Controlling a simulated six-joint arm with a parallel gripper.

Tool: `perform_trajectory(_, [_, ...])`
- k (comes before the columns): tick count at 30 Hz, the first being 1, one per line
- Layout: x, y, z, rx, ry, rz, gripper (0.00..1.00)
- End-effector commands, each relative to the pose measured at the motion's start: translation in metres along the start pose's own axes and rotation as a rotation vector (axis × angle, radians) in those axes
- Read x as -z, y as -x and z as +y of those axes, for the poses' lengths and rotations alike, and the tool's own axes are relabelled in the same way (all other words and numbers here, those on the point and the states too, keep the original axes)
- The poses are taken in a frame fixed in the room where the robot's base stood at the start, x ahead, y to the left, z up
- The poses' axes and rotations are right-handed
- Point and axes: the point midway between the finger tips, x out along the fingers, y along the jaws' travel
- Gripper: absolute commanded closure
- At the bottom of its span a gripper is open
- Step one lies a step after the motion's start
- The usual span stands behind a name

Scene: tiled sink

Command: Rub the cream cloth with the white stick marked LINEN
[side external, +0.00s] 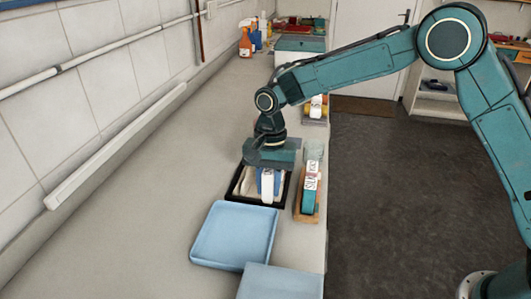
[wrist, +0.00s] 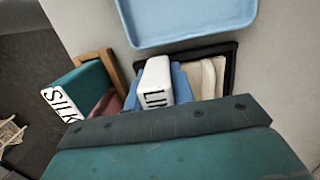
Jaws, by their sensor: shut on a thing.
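My gripper (side external: 268,178) points down over the black-rimmed tray (side external: 236,196), its blue fingers shut on the white stick (wrist: 156,80). In the wrist view the stick shows the letters "LI"; the rest of its label is hidden by my gripper. The stick (side external: 267,187) is roughly upright in the side view. The cream cloth (side external: 248,184) lies in the black-rimmed tray, partly hidden behind my gripper. In the wrist view the cloth (wrist: 207,78) shows beside the fingers. I cannot tell whether the stick's lower end touches the cloth.
A teal stick with a white SILK label (side external: 311,182) stands in a wooden holder (side external: 307,218) just right of the tray. A light blue tray (side external: 235,234) lies in front, with another blue item (side external: 280,283) nearer. Spray bottles (side external: 246,42) stand far back. The counter left is clear.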

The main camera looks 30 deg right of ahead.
Motion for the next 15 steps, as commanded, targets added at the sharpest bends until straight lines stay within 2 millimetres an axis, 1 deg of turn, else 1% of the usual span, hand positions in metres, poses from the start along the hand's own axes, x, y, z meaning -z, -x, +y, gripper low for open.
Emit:
perform_trajectory(5, [0.006,0.000,0.000,-0.001,-0.001,0.000,0.98])
perform_trajectory(15, [0.026,0.004,0.000,0.000,-0.001,0.000,0.98])
